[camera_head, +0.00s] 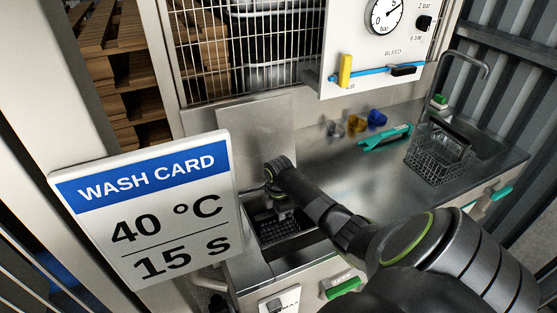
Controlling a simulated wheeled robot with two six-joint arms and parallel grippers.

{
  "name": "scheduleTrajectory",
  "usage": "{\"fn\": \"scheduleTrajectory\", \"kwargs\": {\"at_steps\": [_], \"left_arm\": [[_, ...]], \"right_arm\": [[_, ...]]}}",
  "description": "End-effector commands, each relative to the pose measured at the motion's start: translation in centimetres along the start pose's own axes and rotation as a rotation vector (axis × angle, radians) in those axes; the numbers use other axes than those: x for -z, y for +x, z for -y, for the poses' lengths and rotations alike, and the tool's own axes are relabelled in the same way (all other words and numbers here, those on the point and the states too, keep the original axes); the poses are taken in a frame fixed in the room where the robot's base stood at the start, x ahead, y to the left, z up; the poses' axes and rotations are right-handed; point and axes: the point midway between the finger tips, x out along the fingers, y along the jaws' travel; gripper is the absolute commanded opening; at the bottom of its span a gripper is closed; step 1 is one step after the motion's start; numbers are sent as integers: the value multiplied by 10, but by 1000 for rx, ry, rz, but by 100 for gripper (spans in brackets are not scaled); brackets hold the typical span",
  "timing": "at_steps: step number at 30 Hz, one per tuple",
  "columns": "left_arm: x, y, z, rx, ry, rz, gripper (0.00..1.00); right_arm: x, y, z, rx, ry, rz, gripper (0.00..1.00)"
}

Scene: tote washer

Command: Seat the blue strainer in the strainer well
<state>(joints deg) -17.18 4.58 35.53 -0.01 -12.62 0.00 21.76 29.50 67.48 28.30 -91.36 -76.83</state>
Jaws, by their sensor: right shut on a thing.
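A small blue cup-like piece, likely the blue strainer (377,118), stands at the back of the steel counter, beside a brass-coloured one and a grey one. My right gripper (283,214) points down over a rectangular recess (258,258) at the counter's left end, probably the strainer well. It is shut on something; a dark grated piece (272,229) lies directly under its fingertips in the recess. The wrist partly hides the jaws and the recess. The blue piece is well to the right of this gripper. My left gripper is not in view.
A wash card (150,205) stands large at left front. A teal-handled tool (385,138) and a wire basket (440,153) are at the right by the sink tap. A gauge panel (385,50) hangs above the counter. My right arm crosses the counter's front.

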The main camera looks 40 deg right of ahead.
Motion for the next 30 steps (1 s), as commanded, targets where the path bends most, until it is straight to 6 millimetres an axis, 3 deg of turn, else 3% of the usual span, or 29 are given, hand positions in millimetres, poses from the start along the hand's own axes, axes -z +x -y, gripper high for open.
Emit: {"fn": "scheduleTrajectory", "kwargs": {"at_steps": [3, 4, 9, 15, 21, 30], "left_arm": [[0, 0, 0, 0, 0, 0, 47], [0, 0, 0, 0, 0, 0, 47], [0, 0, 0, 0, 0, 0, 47], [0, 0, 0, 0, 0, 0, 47], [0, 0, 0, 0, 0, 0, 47], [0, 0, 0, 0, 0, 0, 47]], "right_arm": [[0, -1, -1, -2, -1, 0, 0], [0, -1, -1, -2, -1, 0, 26], [0, 0, 0, -1, -1, 0, 48], [0, 0, 0, 0, 0, 1, 49], [0, 1, 0, 1, 0, 0, 74], [0, 0, 0, 0, 0, 0, 74]]}}
